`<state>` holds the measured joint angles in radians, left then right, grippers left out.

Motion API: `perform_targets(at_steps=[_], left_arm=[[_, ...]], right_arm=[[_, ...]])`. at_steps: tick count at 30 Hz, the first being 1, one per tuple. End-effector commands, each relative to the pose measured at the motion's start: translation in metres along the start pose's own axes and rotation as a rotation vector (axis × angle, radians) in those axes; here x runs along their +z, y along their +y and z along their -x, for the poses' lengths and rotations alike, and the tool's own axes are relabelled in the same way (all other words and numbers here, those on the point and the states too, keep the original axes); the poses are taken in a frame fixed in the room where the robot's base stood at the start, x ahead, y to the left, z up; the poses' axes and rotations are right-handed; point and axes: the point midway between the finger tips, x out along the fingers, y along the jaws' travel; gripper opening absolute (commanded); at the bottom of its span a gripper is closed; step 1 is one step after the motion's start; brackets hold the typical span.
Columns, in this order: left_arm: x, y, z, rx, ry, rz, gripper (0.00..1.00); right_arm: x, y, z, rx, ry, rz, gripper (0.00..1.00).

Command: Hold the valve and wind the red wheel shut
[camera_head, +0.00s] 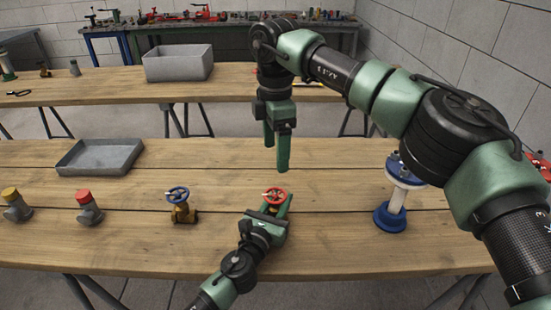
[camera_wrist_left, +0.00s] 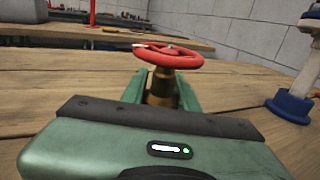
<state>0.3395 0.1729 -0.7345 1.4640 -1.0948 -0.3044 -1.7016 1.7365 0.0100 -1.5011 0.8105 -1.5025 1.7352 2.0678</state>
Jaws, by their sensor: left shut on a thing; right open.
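The valve with the red wheel (camera_head: 274,194) stands upright on the near wooden table. Its red wheel (camera_wrist_left: 167,56) and brass body (camera_wrist_left: 162,87) also show in the left wrist view. My left gripper (camera_head: 278,207) is low at the table and shut on the valve's brass body, below the wheel. The lower body is mostly hidden by the gripper. My right gripper (camera_head: 276,148) points down above the table, behind and above the red wheel. Its fingers are apart from the wheel and hold nothing.
A valve with a blue wheel (camera_head: 179,204) stands to the left. Grey fittings with a red cap (camera_head: 88,207) and a yellow cap (camera_head: 16,205) are farther left. A grey tray (camera_head: 100,157) lies behind them. A blue-and-white stand (camera_head: 394,210) is at the right.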

Motion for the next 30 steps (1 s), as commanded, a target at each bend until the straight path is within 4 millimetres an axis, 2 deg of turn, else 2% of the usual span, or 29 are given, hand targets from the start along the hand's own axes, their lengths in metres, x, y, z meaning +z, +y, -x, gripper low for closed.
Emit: perform_targets(at_steps=[7, 8, 10, 22, 26, 30], left_arm=[[-0.001, 0.000, 0.000, 0.000, 0.002, 0.000, 0.00], [-0.001, 0.000, 0.000, 0.000, 0.002, 0.000, 0.35], [-0.001, 0.000, 0.000, 0.000, 0.002, 0.000, 0.54], [-0.001, 0.000, 0.004, 0.000, 0.001, -0.001, 0.55], [-0.002, 0.001, 0.022, -0.001, 0.002, 0.000, 0.55], [-0.002, 0.000, 0.052, -0.001, 0.003, 0.000, 0.55]], right_arm=[[0.000, 0.000, 0.001, 0.000, 0.001, 0.000, 0.75], [0.000, 0.000, 0.001, 0.000, 0.001, 0.000, 0.75], [0.000, 0.000, 0.001, 0.000, 0.001, 0.000, 0.75], [0.000, 0.000, 0.001, 0.000, 0.001, 0.000, 0.75], [0.000, 0.000, 0.001, 0.000, 0.001, 0.000, 0.75], [0.000, 0.000, 0.001, 0.000, 0.001, 0.000, 0.75]])
